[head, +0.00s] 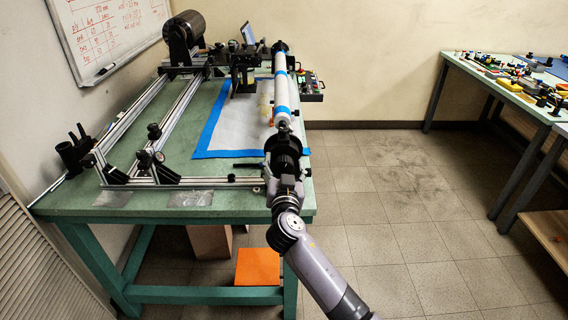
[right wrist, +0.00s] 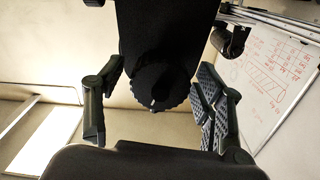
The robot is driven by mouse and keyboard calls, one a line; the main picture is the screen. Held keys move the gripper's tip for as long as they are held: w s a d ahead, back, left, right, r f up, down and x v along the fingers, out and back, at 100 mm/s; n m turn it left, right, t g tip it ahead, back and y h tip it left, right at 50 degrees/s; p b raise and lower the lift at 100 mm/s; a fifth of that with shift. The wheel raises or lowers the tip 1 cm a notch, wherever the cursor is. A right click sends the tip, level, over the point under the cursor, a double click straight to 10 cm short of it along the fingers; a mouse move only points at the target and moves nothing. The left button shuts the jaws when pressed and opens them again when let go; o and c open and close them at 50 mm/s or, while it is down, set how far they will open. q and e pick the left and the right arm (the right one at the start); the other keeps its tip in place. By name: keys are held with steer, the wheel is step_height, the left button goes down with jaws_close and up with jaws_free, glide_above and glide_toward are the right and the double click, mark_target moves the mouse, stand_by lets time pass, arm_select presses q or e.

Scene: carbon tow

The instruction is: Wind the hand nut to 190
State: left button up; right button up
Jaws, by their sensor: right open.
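The hand nut (right wrist: 158,88) is a black knob with a ridged rim, seen nearly end-on in the right wrist view below a dark cylindrical body. A small light mark shows on its face. My right gripper (right wrist: 155,108) is open, with one finger on each side of the nut and a visible gap to both. In the head view my right gripper (head: 283,148) is at the near end of the long white roller (head: 282,98) with blue bands, and it hides the nut there. No number on a scale can be read. My left gripper is not in view.
The green table (head: 230,205) carries aluminium rails (head: 150,105), a dark spool (head: 184,38) at the back and a blue-taped white sheet (head: 222,140). A button box (head: 310,86) is beyond the roller. The floor to the right is clear.

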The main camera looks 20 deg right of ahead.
steer(key=shift+w, duration=0.2)
steer(key=shift+c, duration=0.5)
steer(key=c, duration=1.1)
